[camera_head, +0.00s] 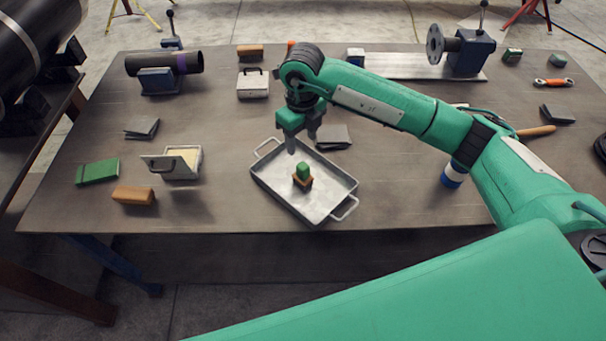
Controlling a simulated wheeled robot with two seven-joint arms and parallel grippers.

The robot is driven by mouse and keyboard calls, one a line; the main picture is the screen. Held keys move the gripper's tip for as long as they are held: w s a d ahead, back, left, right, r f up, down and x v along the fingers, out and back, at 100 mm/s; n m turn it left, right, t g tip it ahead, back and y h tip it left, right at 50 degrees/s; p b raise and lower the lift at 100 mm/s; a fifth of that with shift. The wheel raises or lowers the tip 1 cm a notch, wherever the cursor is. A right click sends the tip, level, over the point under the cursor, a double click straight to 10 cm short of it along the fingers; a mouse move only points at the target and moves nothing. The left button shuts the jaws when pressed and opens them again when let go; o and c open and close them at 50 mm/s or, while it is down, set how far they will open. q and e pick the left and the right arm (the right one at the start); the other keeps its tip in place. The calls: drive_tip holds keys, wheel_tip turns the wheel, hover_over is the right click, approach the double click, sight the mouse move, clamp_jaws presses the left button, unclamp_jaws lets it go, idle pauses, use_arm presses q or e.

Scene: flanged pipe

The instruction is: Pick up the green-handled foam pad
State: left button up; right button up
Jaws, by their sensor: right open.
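The green-handled foam pad (303,174) stands in the metal tray (331,208), near its middle. It has a green handle on top of an orange-brown foam base. My right gripper (302,146) is open and empty, pointing down above the far part of the tray. It is above the pad and a little behind it in the picture, apart from it. My left gripper is not in view.
A box with its lid open (182,165) and a brown block (133,195) lie left of the tray. A grey folded piece (333,136) lies just behind the tray. A blue-and-white can (453,176) stands to the right.

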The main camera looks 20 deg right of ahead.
sight(303, 165)
wheel_tip(303, 165, down, 8)
drive_tip(key=p, duration=0.2)
drive_tip(key=shift+d+f+p, duration=0.1)
drive_tip(key=shift+p, duration=0.2)
drive_tip(key=shift+f, duration=0.2)
drive_tip(key=f+p, duration=0.1)
drive_tip(key=f, duration=0.1)
drive_tip(key=f+p, duration=0.2)
drive_tip(key=shift+w+d+f, duration=0.1)
drive_tip(key=shift+w, duration=0.1)
drive_tip(key=shift+f, duration=0.35)
drive_tip(key=shift+c, duration=0.4)
drive_tip(key=c, duration=0.8)
drive_tip(key=shift+r, duration=0.1)
